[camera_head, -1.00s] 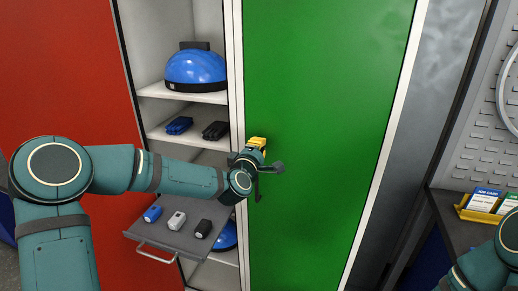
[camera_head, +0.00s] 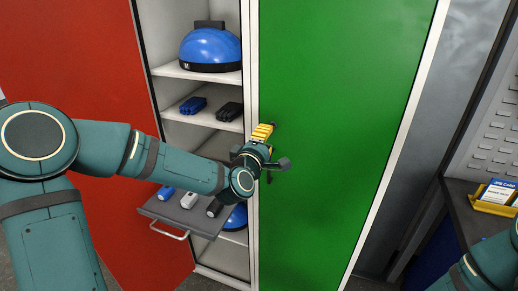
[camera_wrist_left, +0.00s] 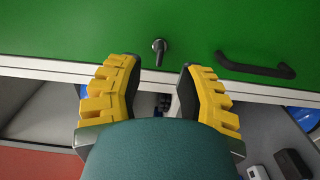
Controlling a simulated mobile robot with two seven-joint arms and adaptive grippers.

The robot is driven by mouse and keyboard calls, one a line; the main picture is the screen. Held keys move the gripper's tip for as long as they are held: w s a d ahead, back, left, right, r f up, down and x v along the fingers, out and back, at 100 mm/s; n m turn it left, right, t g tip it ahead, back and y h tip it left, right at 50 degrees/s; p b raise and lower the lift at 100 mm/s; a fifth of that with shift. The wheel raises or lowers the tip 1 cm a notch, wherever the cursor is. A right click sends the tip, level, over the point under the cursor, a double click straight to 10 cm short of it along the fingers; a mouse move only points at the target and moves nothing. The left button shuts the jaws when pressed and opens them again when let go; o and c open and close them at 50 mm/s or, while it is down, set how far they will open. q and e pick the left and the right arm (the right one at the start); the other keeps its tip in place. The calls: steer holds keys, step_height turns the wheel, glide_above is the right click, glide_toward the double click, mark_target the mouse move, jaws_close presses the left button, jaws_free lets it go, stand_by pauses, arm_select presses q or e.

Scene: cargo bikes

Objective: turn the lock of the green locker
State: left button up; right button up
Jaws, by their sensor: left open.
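The green locker (camera_head: 335,110) has its door shut. Its lock, a small dark knob or key on a round base (camera_wrist_left: 159,48), shows in the left wrist view, sticking out near the door's edge. My left gripper (camera_head: 263,130) is at the left edge of the green door in the head view. In the left wrist view its yellow fingers (camera_wrist_left: 160,68) are open and empty, with the lock just beyond the tips, about midway between them. The dark bar handle (camera_wrist_left: 255,68) lies to the right of the lock there. In the head view my gripper and wrist hide much of this area. My right gripper is out of view.
An open compartment left of the green door holds blue helmets (camera_head: 210,50) and gloves (camera_head: 193,105). A grey pulled-out tray (camera_head: 160,210) with small items lies under my left forearm. A red door (camera_head: 70,60) stands left. A workbench (camera_head: 462,215) stands right.

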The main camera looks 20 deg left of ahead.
arm_select(q)
steer(key=s, duration=0.5)
steer(key=shift+s+a, duration=0.1)
steer(key=shift+s, duration=0.1)
steer(key=s+d+f+m+g+h, duration=0.2)
steer(key=s+d+f+m+g, duration=0.15)
steer(key=f, duration=0.65)
steer(key=s+d+f+m+g+h, duration=0.1)
steer(key=s+d+f+m+g, duration=0.2)
steer(key=f, duration=0.8)
steer(key=s+d+f+m+g, duration=0.3)
steer(key=s+f+m+g, duration=0.6)
steer(key=s+f, duration=0.7)
steer(key=shift+f+g, duration=0.45)
steer(key=shift+d, duration=0.1)
